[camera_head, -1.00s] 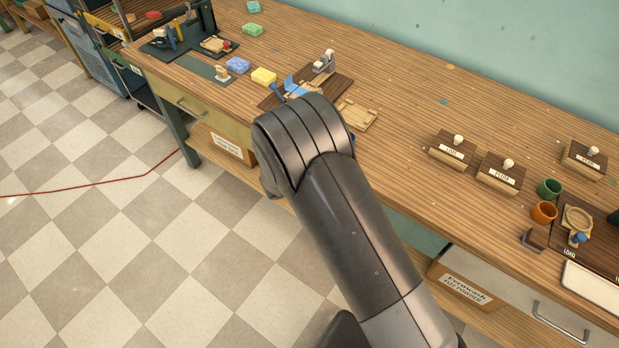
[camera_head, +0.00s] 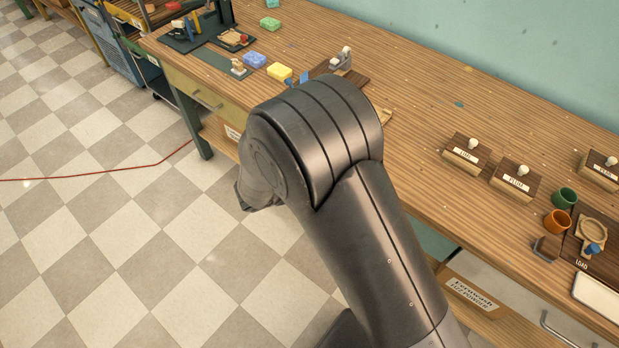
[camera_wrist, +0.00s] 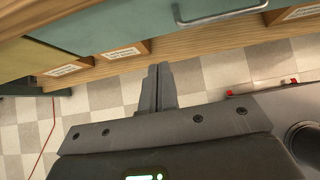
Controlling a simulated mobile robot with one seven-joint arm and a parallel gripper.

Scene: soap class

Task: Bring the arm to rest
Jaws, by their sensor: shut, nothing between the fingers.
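My gripper (camera_wrist: 157,88) shows in the wrist view with its two fingers together and nothing between them. It is in front of the workbench, over the checkered floor and apart from the drawers. In the head view my arm rises from the bottom and bends at a large dark joint that covers part of the bench's front edge. The gripper itself is hidden in the head view.
The wooden bench (camera_head: 420,110) holds yellow (camera_head: 279,72) and blue (camera_head: 255,60) sponges, labelled stamp blocks (camera_head: 466,154), a green cup (camera_head: 564,198) and an orange cup (camera_head: 557,221). A red cable (camera_head: 100,174) lies on the floor.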

